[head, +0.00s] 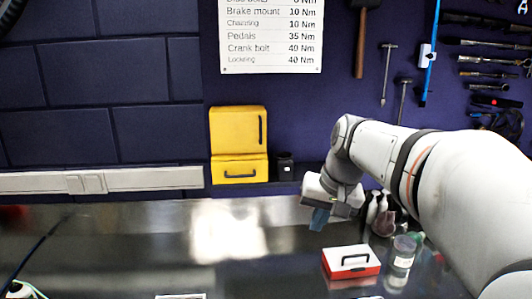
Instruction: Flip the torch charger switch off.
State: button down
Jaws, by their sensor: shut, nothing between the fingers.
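No torch charger or switch can be told for sure in the head view. A small black device (285,166) stands on the ledge just right of the yellow cabinet; its details are too small to read. A small white box (427,56) with a dark mark sits on a blue vertical bar on the wall at upper right. My gripper (319,219) points down above the bench, right of and below the black device. It is shut and empty, apart from everything. My arm hides part of the wall and bench on the right.
The yellow cabinet (238,130) stands at the back. Tools (387,75) hang on the wall. The middle of the metal bench (230,235) is clear.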

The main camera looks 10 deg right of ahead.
jog(key=w+d+r+m+t+y+p, duration=0.1)
jog(key=w+d+r+y+p, duration=0.2)
jog(key=w+r, duration=1.3)
jog(key=shift+w+d+r+m, duration=0.3)
jog(key=shift+w+d, duration=0.85)
jog(key=shift+d, duration=0.05)
jog(key=p, duration=0.1)
send_near(287, 169)
jog(key=w+a+f, duration=0.1)
jog(key=w+f, duration=0.3)
jog(key=f, duration=0.1)
jog(key=shift+s+a+f, duration=0.1)
jog(key=shift+a+f, duration=0.15)
jog(key=shift+a, duration=0.15)
